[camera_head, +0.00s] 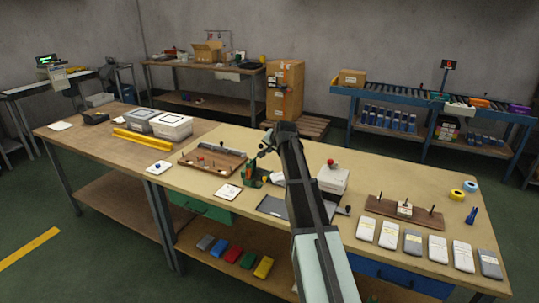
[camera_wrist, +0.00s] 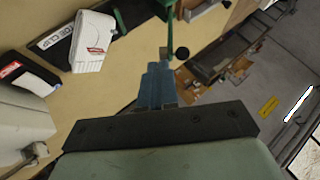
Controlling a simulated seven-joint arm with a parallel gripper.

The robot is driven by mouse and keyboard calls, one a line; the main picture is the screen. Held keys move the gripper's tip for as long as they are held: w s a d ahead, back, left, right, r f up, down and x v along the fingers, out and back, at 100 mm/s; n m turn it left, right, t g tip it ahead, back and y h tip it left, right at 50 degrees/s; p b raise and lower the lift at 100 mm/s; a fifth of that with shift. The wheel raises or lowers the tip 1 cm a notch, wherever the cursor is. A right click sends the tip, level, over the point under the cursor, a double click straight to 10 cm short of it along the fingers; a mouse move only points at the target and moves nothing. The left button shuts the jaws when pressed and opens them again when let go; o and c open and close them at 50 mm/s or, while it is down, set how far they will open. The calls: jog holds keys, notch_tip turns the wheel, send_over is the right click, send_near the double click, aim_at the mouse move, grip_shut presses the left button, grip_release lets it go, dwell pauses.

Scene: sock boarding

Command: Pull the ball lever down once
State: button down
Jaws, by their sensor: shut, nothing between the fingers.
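A small green stand (camera_head: 250,177) with a black ball (camera_head: 265,180) at its side is on the middle table. In the wrist view a green upright (camera_wrist: 168,20) and a black ball (camera_wrist: 182,53) show just beyond my fingertips. A red ball (camera_head: 331,162) tops a white box (camera_head: 333,179) to the right of my arm. I cannot tell for certain which ball is the lever's. My gripper (camera_head: 262,151) is shut and empty, above and close to the green stand. Its fingers (camera_wrist: 157,68) show together in the wrist view; contact with the ball cannot be told.
A brown wooden tray (camera_head: 205,170) lies left of the stand, and a dark flat plate (camera_head: 275,207) lies partly behind my arm. A wooden rack with pegs (camera_head: 404,210) and several pale packets (camera_head: 389,235) lie to the right. White boxes (camera_head: 172,126) stand on the left table.

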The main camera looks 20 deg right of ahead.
jog(key=shift+v, duration=1.4)
jog(key=shift+w+a+r, duration=0.1)
jog(key=shift+a, duration=0.05)
